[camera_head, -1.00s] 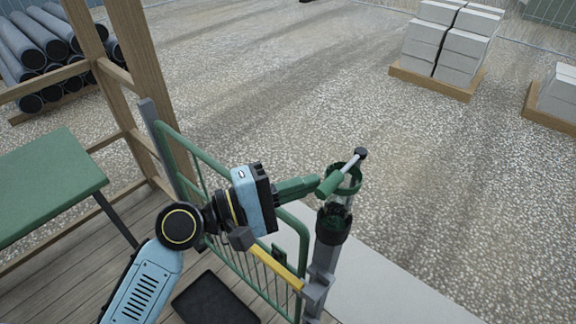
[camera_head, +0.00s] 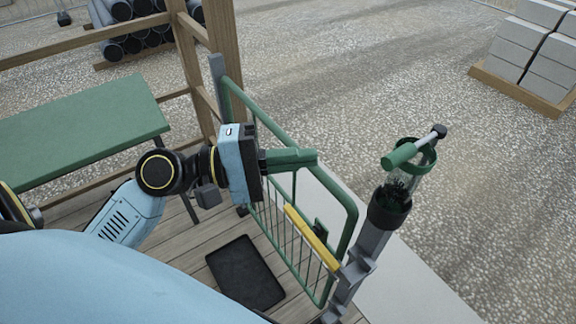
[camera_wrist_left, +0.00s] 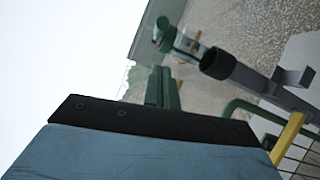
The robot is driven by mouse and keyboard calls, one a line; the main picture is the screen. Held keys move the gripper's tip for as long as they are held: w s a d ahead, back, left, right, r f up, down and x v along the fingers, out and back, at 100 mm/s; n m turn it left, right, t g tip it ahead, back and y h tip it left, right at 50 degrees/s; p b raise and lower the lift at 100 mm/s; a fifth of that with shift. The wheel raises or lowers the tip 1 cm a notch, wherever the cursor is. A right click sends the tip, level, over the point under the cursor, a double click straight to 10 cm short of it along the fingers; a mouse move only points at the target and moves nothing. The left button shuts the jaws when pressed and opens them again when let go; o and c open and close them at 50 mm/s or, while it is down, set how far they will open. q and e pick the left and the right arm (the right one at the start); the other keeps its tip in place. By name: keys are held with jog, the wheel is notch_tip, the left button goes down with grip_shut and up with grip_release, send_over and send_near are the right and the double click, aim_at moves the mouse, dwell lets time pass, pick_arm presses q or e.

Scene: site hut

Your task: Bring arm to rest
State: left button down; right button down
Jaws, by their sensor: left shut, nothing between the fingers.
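My left arm comes in from the left in the head view. Its gripper (camera_head: 312,157) has green fingers, shut and empty, pointing right above the green gate. My right gripper is in neither view.
The green gate (camera_head: 346,235) has a yellow bar (camera_head: 311,238) and stands just below my gripper. A dark mat (camera_head: 245,272) lies on the plank floor. A green-topped bench (camera_head: 80,130) is at left, beside wooden posts. Block pallets (camera_head: 520,88) and pipes stand outside on gravel.

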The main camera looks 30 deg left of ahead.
pick_arm(q)
jog(key=w+a+f+n+t+y+b, duration=0.1)
jog(key=w+a+f+y, duration=0.25)
jog(key=f, duration=0.55)
jog(key=w+a+f+n+y+b, duration=0.1)
jog(key=w+a+f+y, duration=0.2)
jog(key=f, duration=0.6)
jog(key=s+a+f+m+g+y+b, duration=0.1)
jog(key=s+a+f+y, duration=0.15)
jog(key=f, duration=0.95)
jog(key=s+a+f+g+y+b, duration=0.1)
jog(key=s+a+f+g+y, duration=0.15)
jog(key=f, duration=1.05)
jog(key=s+f+m+g+y+b, duration=0.1)
jog(key=s+f+m+g, duration=0.15)
jog(key=s+f, duration=0.6)
jog(key=s+f+m+g+y+b, duration=0.1)
jog(key=s+f+m+y+b, duration=0.3)
jog(key=f, duration=0.8)
jog(key=s+d+f+m+g, duration=0.1)
jog(key=s+f+m+g, duration=0.1)
jog(key=s, duration=0.7)
jog(key=s+d+f+m+g+h, duration=0.1)
jog(key=s+d+f+m+g, duration=0.1)
jog(key=s+f+m, duration=0.2)
jog(key=s+f, duration=0.3)
jog(key=s, duration=0.2)
jog(key=shift+s+d+f, duration=0.15)
jog(key=shift+s+f, duration=0.1)
jog(key=shift+h, duration=0.25)
